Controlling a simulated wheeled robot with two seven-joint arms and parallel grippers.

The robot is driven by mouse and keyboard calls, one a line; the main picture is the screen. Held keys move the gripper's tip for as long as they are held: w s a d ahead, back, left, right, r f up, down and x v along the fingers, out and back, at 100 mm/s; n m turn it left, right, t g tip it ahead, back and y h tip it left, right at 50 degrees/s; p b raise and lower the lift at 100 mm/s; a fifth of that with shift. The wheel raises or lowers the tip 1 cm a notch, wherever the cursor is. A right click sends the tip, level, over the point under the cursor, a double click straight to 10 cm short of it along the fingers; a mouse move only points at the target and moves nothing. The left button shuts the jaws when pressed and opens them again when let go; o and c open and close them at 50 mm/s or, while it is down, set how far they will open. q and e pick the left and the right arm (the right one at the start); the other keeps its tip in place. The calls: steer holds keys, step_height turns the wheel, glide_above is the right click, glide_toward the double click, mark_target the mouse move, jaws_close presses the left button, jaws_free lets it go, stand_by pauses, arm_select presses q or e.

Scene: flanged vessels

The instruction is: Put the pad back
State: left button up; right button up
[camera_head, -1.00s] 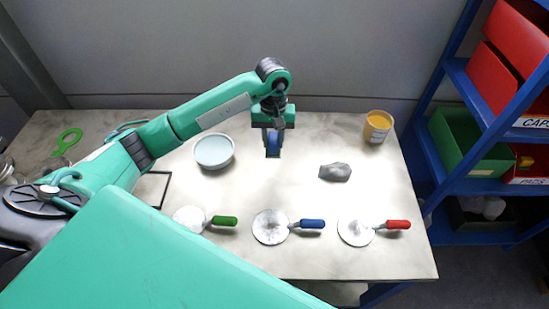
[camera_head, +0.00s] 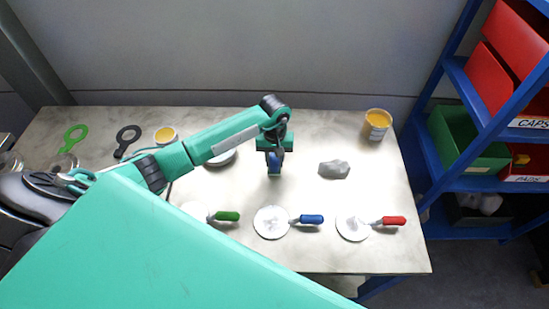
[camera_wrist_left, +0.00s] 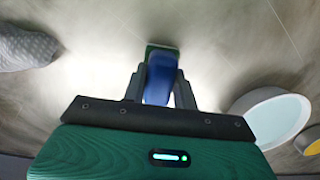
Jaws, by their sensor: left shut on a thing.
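My left gripper (camera_head: 274,160) is shut on a small blue piece with a green end, which looks like the pad (camera_head: 274,171). It points down above the middle of the table. In the left wrist view the blue pad (camera_wrist_left: 160,82) sits between the two fingers, its green end beyond the fingertips. Whether the green end touches the tabletop, I cannot tell. White discs with a green handle (camera_head: 228,216), a blue handle (camera_head: 311,219) and a red handle (camera_head: 394,221) lie along the front. My right gripper is not in view.
A grey lump (camera_head: 334,169) lies right of the gripper. A bowl (camera_head: 222,158) is partly behind my arm. The blue shelf (camera_head: 440,150) holds bins, including a red one labelled PADS (camera_head: 526,178).

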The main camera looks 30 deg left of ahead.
arm_select(q)
steer(key=shift+f, duration=0.2)
steer(key=o, duration=0.9)
steer(key=shift+o, duration=0.2)
steer(key=shift+r, duration=0.15)
steer(key=shift+r, duration=0.15)
steer(key=r+b, duration=0.1)
steer(key=r, duration=0.2)
steer(key=r+b, duration=0.2)
steer(key=r, duration=0.1)
steer(key=w+r+b, duration=0.1)
steer(key=r, duration=0.3)
steer(key=shift+w+a+b, duration=0.1)
steer(key=shift+a+b, duration=0.2)
steer(key=shift+r, duration=0.85)
